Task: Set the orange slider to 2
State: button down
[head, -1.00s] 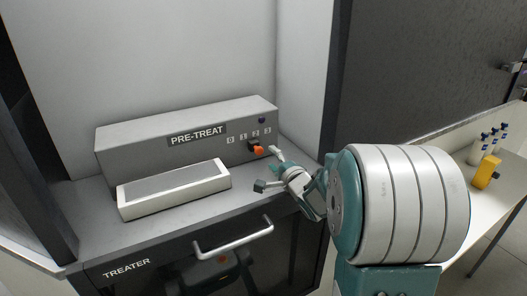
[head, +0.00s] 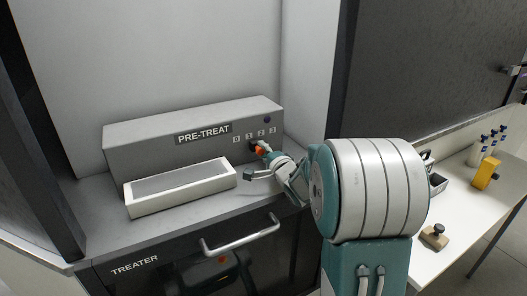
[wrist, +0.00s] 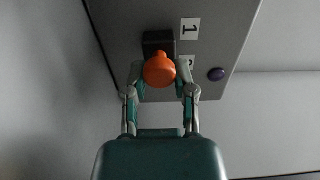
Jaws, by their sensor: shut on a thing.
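The orange slider (head: 259,150) is on the front of the grey PRE-TREAT box (head: 140,157), below a row of number labels 0 to 3. In the wrist view its round orange knob (wrist: 159,72) sits in front of a dark block. My gripper (wrist: 160,78) is shut on the knob, one finger on each side. The label 1 (wrist: 189,29) is clear in the wrist view; the label after it (wrist: 186,61) is partly hidden by the finger. The knob appears near that second label, but its exact setting is hard to tell. My gripper (head: 258,162) also shows in the head view.
A dark blue button (head: 267,119) is at the box's upper right; it also shows in the wrist view (wrist: 216,74). A white-framed tray (head: 180,188) stands in front of the box. The treater's handle (head: 240,235) sticks out below. A side wall is close on the right.

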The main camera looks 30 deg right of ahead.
jog(key=shift+d+f, duration=0.15)
jog(key=shift+d, duration=0.95)
jog(key=shift+c, duration=2)
grip_release()
jog(key=shift+w+a, duration=0.1)
jog(key=shift+a, duration=0.2)
jog(key=s, duration=1.2)
jog(key=shift+d, duration=0.2)
